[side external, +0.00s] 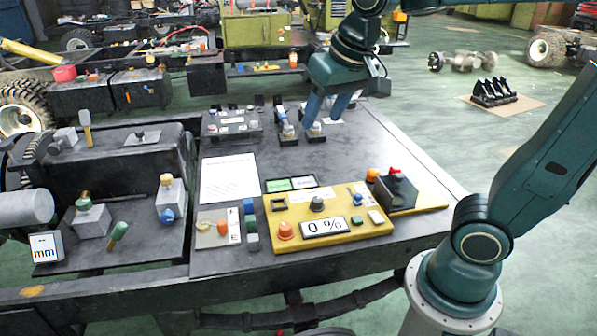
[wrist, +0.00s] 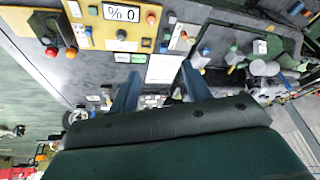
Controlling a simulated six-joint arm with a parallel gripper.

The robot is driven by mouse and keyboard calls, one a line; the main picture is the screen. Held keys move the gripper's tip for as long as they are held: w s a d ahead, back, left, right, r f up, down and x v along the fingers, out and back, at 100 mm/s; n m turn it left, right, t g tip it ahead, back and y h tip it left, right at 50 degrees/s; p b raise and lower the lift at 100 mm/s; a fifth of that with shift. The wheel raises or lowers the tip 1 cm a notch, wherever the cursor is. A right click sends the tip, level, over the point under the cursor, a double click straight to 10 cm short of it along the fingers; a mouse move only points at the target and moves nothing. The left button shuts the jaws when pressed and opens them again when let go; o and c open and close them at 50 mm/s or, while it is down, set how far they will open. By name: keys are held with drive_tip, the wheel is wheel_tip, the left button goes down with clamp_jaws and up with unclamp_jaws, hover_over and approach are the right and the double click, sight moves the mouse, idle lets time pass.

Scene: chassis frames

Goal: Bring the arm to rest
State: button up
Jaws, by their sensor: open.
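My gripper (side external: 321,112) hangs at the back of the dark workbench in the side view, above some small block-like fixtures (side external: 288,133). Its two blue fingers are spread apart with nothing visible between them. The open fingers (wrist: 160,82) also show in the wrist view, against the dark bench top. Whether a fingertip touches a fixture I cannot tell. My arm reaches in from the right and bends down at the wrist.
A yellow control panel (side external: 345,235) with a "0 %" display lies at the bench front. A black box (side external: 396,192) with a red knob is beside it. A white sheet (side external: 228,178) lies left of centre. Valves and a gauge (side external: 46,247) stand farther left. The bench's right part is bare.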

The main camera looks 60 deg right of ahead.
drive_tip(key=s+a+f+n+t+y, duration=0.1)
drive_tip(key=s+f+n, duration=0.2)
drive_tip(key=s, duration=0.8)
drive_tip(key=shift+a+f+n, duration=0.2)
drive_tip(key=shift+f+n, duration=0.15)
drive_tip(key=shift+n, duration=0.25)
